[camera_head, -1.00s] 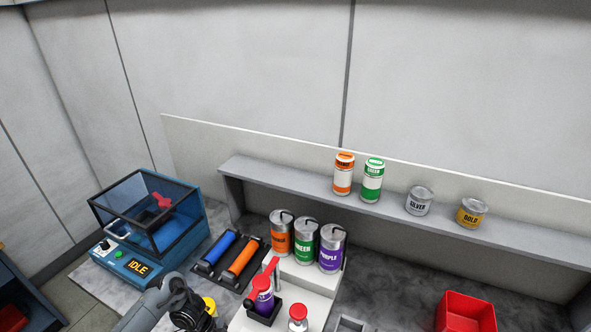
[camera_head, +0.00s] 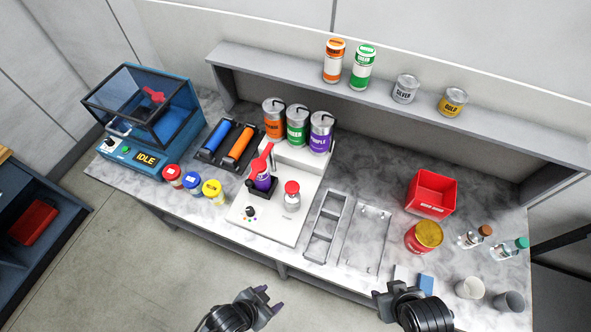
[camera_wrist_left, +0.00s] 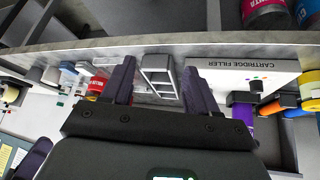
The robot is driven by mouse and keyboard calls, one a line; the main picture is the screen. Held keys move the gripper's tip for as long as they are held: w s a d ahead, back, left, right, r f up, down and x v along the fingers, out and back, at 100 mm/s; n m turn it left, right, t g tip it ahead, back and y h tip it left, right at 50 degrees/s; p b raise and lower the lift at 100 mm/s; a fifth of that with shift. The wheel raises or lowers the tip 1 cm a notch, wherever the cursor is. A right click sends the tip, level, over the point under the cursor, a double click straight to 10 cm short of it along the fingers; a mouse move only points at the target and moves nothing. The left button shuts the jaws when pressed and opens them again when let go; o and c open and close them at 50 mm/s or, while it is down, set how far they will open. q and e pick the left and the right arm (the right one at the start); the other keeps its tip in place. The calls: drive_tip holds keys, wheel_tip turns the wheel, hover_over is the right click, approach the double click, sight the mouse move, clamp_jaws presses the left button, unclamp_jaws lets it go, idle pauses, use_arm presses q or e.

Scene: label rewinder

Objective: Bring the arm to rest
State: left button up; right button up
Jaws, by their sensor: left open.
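My left gripper (camera_head: 268,299) hangs over the floor in front of the bench's front edge, at the bottom of the head view. It is open and empty. In the left wrist view its two dark fingers (camera_wrist_left: 160,72) stand apart, with nothing held between them. My right gripper (camera_head: 388,298) is at the bottom right of the head view, by the bench's front edge; its jaw opening is not clear.
The marbled bench (camera_head: 385,160) carries a cartridge filler (camera_head: 280,222), a blue machine reading IDLE (camera_head: 146,158), lidded jars (camera_head: 192,183), a metal rack (camera_head: 326,228), a red bin (camera_head: 431,192) and a red can (camera_head: 424,238). Cups (camera_head: 469,288) stand near the right gripper. Floor before the bench is open.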

use_arm(q)
drive_tip(key=a+r+n+y, duration=0.4)
drive_tip(key=a+r+n, duration=0.2)
drive_tip(key=a+r, duration=0.7)
drive_tip(key=shift+s+a+n+g+y, duration=0.2)
drive_tip(key=shift+a+n+g+y, duration=0.1)
drive_tip(key=shift+a, duration=0.4)
drive_tip(key=shift+c, duration=0.4)
